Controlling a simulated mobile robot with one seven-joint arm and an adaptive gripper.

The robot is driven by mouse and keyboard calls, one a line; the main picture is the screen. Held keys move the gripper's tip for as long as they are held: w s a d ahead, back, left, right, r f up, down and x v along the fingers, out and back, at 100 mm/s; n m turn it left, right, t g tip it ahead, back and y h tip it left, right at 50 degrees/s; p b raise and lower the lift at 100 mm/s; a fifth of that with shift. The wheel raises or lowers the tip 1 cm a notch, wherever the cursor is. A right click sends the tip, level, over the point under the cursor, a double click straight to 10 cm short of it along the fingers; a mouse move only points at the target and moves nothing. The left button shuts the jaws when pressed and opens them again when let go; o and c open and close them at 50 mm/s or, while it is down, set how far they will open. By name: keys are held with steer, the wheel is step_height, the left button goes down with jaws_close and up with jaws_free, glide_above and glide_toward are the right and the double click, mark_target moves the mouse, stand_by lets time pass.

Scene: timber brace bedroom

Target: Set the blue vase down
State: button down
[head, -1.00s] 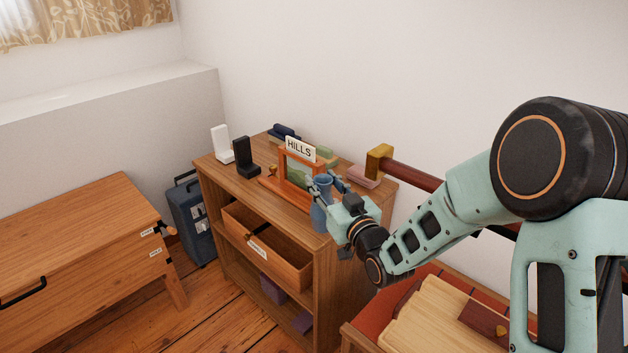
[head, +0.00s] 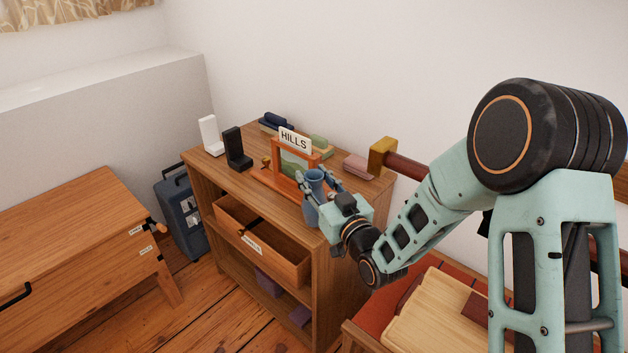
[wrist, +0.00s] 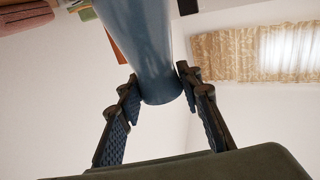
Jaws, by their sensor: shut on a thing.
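The blue vase (head: 313,190) is upright in the head view, at the front right of the wooden shelf unit's top (head: 230,180). My gripper (head: 318,193) is shut on it from the right side. In the wrist view the vase (wrist: 148,50) fills the upper middle between the two dark fingers (wrist: 160,95), and its end shows near the fingertips. I cannot tell whether the vase's base touches the shelf top or hangs just in front of its edge.
An orange frame with a HILLS sign (head: 295,140) stands close behind the vase. A black stand (head: 236,150), a white stand (head: 210,136) and a pink block (head: 357,166) are also on top. An open drawer (head: 262,243) sticks out below. A red-cushioned seat (head: 380,318) is at the lower right.

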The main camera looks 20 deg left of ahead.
steer(key=shift+d+f, duration=0.25)
steer(key=shift+f, duration=0.7)
steer(key=c, duration=1.7)
jaws_free()
steer(key=shift+f, duration=0.1)
steer(key=shift+c, duration=0.2)
steer(key=shift+o, duration=1.2)
steer(key=shift+w, duration=0.15)
steer(key=shift+o, duration=0.6)
steer(key=shift+r, duration=0.25)
steer(key=shift+s+d, duration=0.1)
steer(key=shift+s, duration=0.1)
steer(key=v, duration=1.1)
steer(key=shift+r, duration=0.25)
steer(key=shift+d, duration=0.15)
